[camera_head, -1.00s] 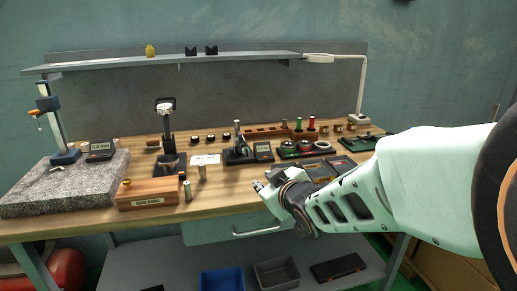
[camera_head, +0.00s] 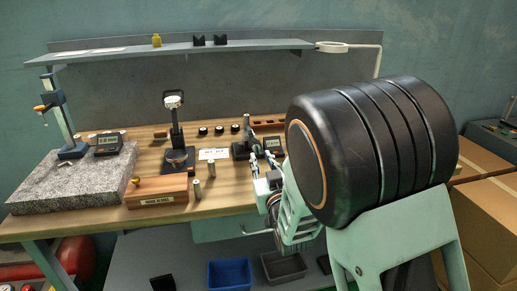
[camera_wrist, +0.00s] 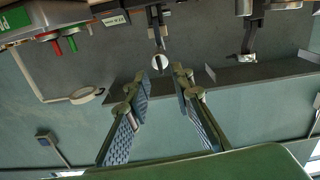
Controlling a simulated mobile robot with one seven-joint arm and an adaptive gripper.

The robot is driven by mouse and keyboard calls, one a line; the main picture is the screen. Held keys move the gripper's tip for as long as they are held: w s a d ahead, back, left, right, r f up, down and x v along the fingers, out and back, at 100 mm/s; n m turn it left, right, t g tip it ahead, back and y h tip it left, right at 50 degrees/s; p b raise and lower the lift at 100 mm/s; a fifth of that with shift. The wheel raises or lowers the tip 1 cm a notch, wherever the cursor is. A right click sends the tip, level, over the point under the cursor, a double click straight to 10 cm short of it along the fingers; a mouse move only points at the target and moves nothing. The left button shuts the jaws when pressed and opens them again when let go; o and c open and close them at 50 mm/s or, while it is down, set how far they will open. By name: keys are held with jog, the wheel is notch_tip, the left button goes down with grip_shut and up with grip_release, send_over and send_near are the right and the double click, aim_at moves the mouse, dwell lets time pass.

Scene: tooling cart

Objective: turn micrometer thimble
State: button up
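The micrometer (camera_head: 243,147) stands in a dark holder toward the back of the wooden bench in the head view, partly hidden by my gripper. My gripper (camera_head: 264,156) is in front of it and slightly to its right. In the wrist view, my gripper (camera_wrist: 168,72) is open, its two fingers spread and empty. A small round grey end (camera_wrist: 161,62), apparently the thimble seen end-on, shows just beyond and between the fingertips. I cannot tell how far away it is, and no contact shows.
A small display box (camera_head: 273,143) stands right of the micrometer. A dial stand (camera_head: 177,130), a white card (camera_head: 213,154), small cylinders (camera_head: 197,188) and a wooden gauge box (camera_head: 157,191) are to the left. A shelf (camera_head: 190,47) runs above. My arm hides the bench's right side.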

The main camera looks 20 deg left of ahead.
aim_at(257, 149)
jog(key=shift+x, duration=3.1)
jog(key=shift+c, duration=0.4)
grip_shut()
